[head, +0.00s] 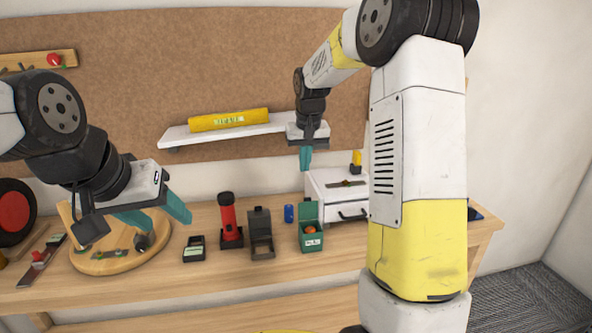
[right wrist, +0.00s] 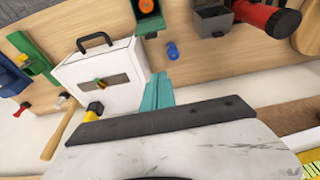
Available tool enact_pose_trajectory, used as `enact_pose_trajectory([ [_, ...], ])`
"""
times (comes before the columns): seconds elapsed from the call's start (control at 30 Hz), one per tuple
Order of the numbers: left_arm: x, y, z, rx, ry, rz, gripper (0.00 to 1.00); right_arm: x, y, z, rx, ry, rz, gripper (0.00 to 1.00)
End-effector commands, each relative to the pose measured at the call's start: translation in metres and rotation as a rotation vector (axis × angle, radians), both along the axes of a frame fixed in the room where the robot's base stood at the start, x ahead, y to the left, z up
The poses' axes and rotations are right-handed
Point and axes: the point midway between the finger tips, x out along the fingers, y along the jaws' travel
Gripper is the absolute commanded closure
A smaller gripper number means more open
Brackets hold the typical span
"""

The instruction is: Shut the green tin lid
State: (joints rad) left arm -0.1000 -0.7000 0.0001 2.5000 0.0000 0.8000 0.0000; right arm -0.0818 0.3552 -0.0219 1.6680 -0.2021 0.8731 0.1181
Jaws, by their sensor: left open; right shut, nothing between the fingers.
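The green tin (head: 311,240) stands on the wooden workbench, right of centre in the head view. Its lid (head: 307,212) stands up open at the back, and an orange-red round item (head: 310,229) shows inside. In the right wrist view the tin (right wrist: 149,22) is at the top edge, partly cut off. My right gripper (head: 306,158) is shut and empty, pointing down above and behind the tin, apart from it. Its teal fingers also show in the right wrist view (right wrist: 158,90). My left gripper (head: 165,215) is open and empty over the left side of the bench.
A dark open tin (head: 261,235), a red torch (head: 229,220) and a small black device (head: 194,249) stand left of the green tin. A blue can (head: 289,213) is behind it. A white drawer box (head: 340,208) stands behind right.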

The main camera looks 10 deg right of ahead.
Motion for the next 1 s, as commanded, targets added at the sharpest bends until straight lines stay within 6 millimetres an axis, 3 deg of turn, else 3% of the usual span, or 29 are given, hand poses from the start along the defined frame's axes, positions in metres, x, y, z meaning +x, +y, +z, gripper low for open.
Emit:
enact_pose_trajectory([
  [0.4, 0.000, 0.000, 0.000, 0.000, 0.000, 0.000, 0.45, 0.021, 0.000, -0.085, 0.000, 0.005, 0.000, 1.00],
  [0.63, 0.000, 0.000, 0.000, 0.000, 0.000, 0.000, 0.45, -0.012, 0.000, -0.078, 0.001, 0.000, 0.000, 1.00],
  [1.0, 0.000, 0.000, 0.000, 0.000, 0.000, 0.000, 0.45, -0.019, -0.001, -0.077, 0.000, 0.000, 0.000, 1.00],
])
